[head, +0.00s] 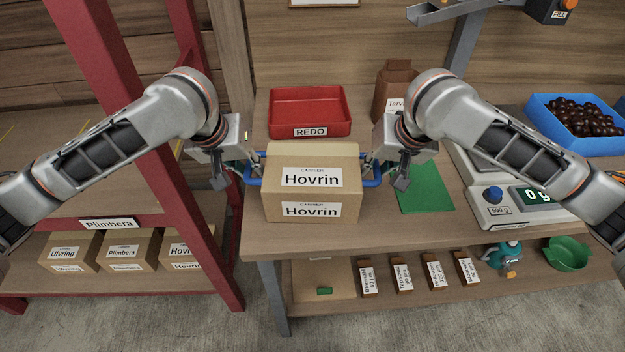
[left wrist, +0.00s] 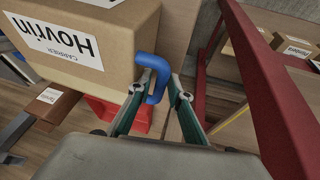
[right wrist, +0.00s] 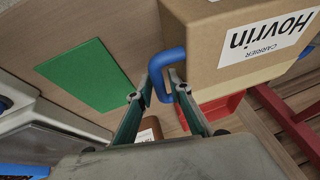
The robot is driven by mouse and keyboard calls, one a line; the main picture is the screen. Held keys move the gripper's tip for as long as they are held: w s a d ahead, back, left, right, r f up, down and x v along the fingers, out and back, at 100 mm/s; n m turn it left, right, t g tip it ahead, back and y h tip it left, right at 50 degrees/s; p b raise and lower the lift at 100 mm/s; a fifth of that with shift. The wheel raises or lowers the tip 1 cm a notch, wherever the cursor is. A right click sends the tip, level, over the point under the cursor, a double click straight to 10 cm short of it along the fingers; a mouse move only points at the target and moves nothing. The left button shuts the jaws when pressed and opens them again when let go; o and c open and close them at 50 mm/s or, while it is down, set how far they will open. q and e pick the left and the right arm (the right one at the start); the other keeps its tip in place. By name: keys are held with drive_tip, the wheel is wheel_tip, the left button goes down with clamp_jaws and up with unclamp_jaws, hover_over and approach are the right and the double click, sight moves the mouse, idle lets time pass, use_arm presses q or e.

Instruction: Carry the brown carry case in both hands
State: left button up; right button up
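The brown carry case (head: 312,172), labelled Hovrin, is upright at the front left of the work table (head: 400,230). I cannot tell whether its underside touches the tabletop. It has a blue handle on each side. My left gripper (head: 252,165) is at the left handle (left wrist: 158,80), with its fingers closed on either side of the blue bar. My right gripper (head: 371,168) is at the right handle (right wrist: 163,85), also closed about its bar. The case also shows in the left wrist view (left wrist: 110,80) and in the right wrist view (right wrist: 215,70).
A red REDO tray (head: 310,110) stands behind the case. A green mat (head: 425,188), a scale (head: 510,207) and a blue crate (head: 560,135) are to the right. A red-framed rack (head: 185,225) with labelled boxes stands close on the left. Small boxes lie on the lower shelf.

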use_arm(q)
clamp_jaws()
use_arm(e)
clamp_jaws()
use_arm(q)
drive_tip(key=shift+r, duration=0.25)
use_arm(e)
drive_tip(key=shift+r, duration=0.25)
